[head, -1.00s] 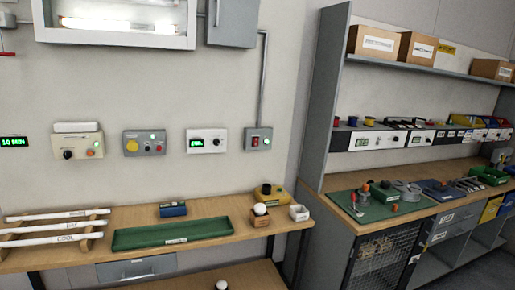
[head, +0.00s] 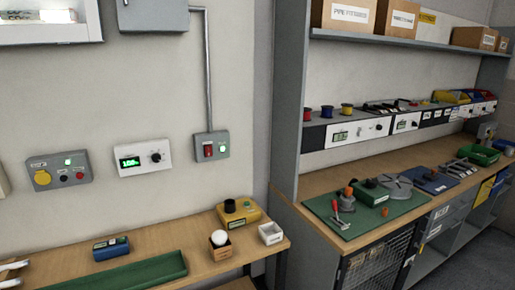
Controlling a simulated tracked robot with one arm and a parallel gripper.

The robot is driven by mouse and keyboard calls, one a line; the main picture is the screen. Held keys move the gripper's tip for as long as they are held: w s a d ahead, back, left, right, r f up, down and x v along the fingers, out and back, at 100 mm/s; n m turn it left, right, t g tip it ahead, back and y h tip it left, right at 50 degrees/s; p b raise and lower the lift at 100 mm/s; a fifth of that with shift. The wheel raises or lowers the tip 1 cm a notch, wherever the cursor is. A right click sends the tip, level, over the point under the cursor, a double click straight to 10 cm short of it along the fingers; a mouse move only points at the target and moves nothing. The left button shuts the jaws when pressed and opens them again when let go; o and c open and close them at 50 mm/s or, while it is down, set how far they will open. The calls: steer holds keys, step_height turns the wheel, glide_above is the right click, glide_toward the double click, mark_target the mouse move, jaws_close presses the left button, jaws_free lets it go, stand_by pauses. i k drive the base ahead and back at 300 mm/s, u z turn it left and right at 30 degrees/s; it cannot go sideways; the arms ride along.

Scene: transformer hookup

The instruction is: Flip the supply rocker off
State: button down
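A grey wall box (head: 210,146) with a red rocker (head: 209,150) and a lit green lamp (head: 223,149) hangs on the left wall, at the foot of a conduit. I cannot read a label on it or tell the rocker's position. A row of panel units with a small green display (head: 341,136) and knobs runs under the shelf at right. I cannot tell which of these is the supply. A white box (head: 144,157) with a lit green readout and a knob is left of the rocker box.
A wooden bench (head: 195,227) below the wall boxes holds a green tray (head: 133,274), a blue block, a yellow block and small containers. The right bench (head: 310,185) carries a green mat with parts. A grey upright panel (head: 286,110) stands between them.

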mark_target(208, 149)
steer(key=u, duration=0.1)
steer(key=i, duration=1.3)
steer(key=u, duration=0.65)
